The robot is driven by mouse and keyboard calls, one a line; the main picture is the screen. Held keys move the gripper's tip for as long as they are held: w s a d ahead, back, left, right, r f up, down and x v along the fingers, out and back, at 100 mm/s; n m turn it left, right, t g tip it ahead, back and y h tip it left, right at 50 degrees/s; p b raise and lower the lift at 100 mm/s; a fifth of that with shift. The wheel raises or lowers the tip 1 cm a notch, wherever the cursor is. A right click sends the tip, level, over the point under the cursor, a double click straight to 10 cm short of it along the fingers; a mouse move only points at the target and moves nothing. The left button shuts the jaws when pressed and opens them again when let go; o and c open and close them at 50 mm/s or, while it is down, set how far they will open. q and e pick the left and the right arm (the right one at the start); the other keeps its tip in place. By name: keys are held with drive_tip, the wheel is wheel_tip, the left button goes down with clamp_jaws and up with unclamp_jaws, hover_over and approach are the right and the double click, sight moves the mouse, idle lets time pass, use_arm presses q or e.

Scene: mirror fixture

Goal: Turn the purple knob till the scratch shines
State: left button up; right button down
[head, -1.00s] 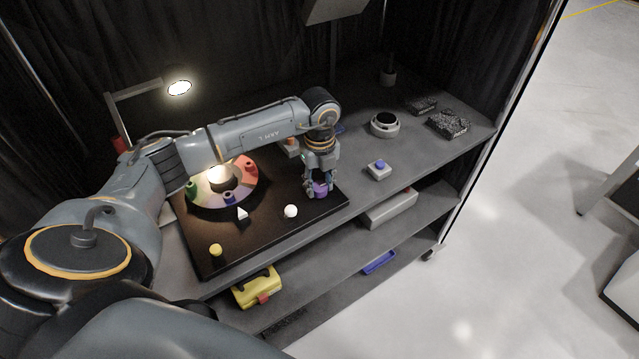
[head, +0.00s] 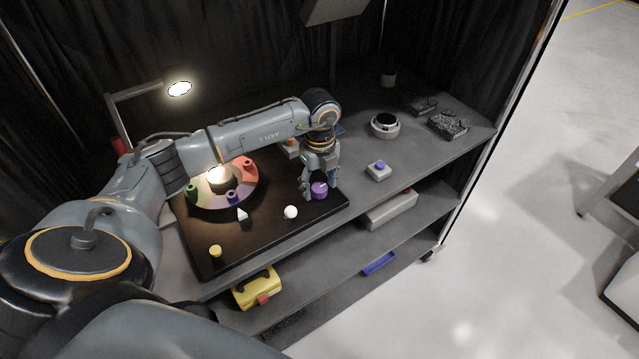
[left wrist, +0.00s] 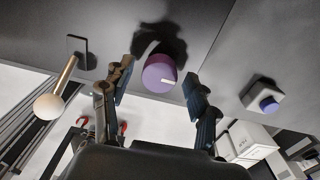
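The purple knob (head: 319,189) stands near the right end of the black board (head: 262,236). In the left wrist view the knob (left wrist: 159,73) shows a short pale mark on its face. My left gripper (head: 318,187) is at the knob with its fingers spread on either side. In the left wrist view the fingers of my left gripper (left wrist: 156,91) have visible gaps to the knob, which lies between and a little beyond the tips. I cannot make out a scratch. My right gripper is not in view.
A white ball (head: 291,211) on a rod stands left of the knob; it also shows in the left wrist view (left wrist: 48,107). A coloured ring (head: 250,187), a yellow knob (head: 215,250) and a lit lamp (head: 180,88) are further left. A blue-button box (head: 378,171) sits to the right.

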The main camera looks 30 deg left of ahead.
sight(320, 187)
use_arm(q)
drive_tip(key=shift+r, duration=0.1)
wheel_tip(320, 187, up, 12)
idle(0.5)
idle(0.5)
